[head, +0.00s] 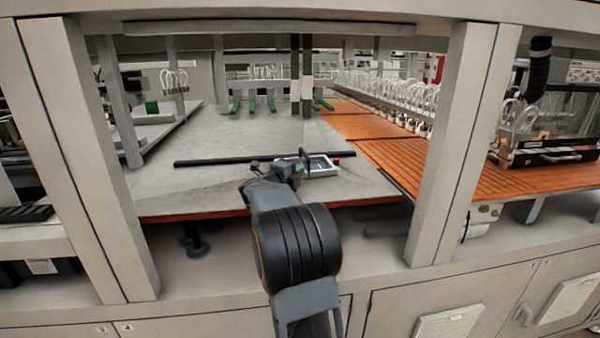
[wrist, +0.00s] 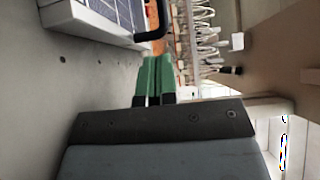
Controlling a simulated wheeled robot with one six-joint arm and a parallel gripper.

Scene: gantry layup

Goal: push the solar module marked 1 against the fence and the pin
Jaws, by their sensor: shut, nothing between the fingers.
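The solar module (head: 322,168) lies on the grey table, a small panel in a pale frame. Its corner with blue-grey cells shows in the wrist view (wrist: 115,14); I cannot read its number. A black bent handle (wrist: 150,35) stands at the module. The fence looks to be the long black bar (head: 220,161) running across the table behind it.
The grey tabletop (head: 180,198) is clear at the front left. An orange slatted surface (head: 400,158) lies to the right, with a row of white hoses behind. Pale posts (head: 452,140) frame the opening. Green blocks (head: 236,106) stand at the back.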

